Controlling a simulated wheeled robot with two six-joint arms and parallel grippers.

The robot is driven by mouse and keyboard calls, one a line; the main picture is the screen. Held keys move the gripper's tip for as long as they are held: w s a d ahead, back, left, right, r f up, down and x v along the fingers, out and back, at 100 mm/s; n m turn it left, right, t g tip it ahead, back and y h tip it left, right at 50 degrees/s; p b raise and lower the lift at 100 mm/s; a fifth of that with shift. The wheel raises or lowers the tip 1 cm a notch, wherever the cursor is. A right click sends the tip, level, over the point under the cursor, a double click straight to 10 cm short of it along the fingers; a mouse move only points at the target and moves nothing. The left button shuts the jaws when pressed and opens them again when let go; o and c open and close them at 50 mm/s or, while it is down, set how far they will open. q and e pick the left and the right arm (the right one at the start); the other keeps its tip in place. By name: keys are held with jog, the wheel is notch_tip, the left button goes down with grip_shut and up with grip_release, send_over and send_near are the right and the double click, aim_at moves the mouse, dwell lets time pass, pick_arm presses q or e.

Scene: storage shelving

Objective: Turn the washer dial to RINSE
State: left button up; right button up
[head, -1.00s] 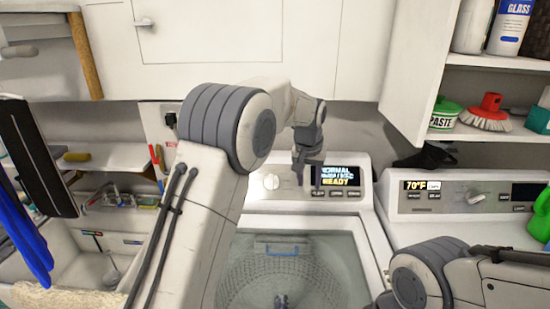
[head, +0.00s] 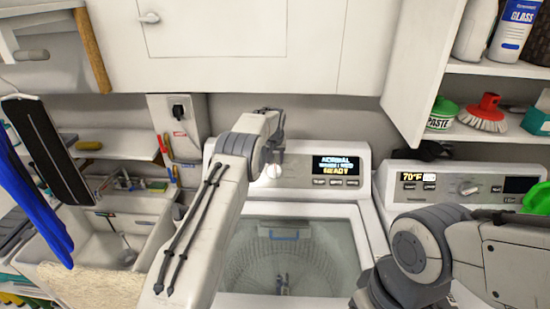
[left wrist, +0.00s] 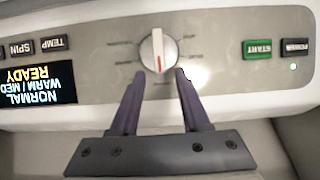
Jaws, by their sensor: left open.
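The washer dial (left wrist: 157,50) is a round knob with a pale raised grip and a red mark, which points toward my fingers in the left wrist view. That view shows the panel upside down. Small labels around the dial are too blurred to read. In the head view the dial (head: 272,171) sits on the washer's back panel, left of the display. My left gripper (left wrist: 161,73) is open, its two dark fingertips just short of the dial, one toward each side, with nothing between them. It also shows in the head view (head: 274,156), partly hidden by its arm. My right gripper is out of view.
The washer display (head: 336,166) reads NORMAL, WARM / MED, READY. A green START button (left wrist: 257,49) and a POWER button (left wrist: 295,46) are on the panel. A second machine (head: 458,187) stands to the right. White cabinets (head: 240,40) hang above. A sink (head: 105,252) is at left.

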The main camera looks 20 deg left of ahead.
aim_at(269, 170)
pick_arm(q)
jog(key=shift+x, duration=0.9)
grip_shut()
jog(key=shift+s+a+f+n+h+b, duration=0.15)
jog(key=shift+a+n+h+b, duration=0.25)
jog(key=shift+n+b, duration=0.6)
jog(key=n+t+h+b, duration=0.1)
jog(key=n+b, duration=0.2)
jog(key=b, duration=0.2)
jog(key=s+a+f+n+t+h+b, duration=0.1)
jog(key=n+t+b, duration=0.1)
jog(key=b, duration=0.3)
jog(key=s+a+f+n+t+h+b, duration=0.1)
jog(key=n+b, duration=0.4)
jog(key=shift+b, duration=0.35)
jog(key=shift+s+n+t+h+b, duration=0.3)
jog(key=shift+n+t+b, duration=0.2)
jog(key=shift+n+b, duration=0.65)
jog(key=shift+m, duration=0.25)
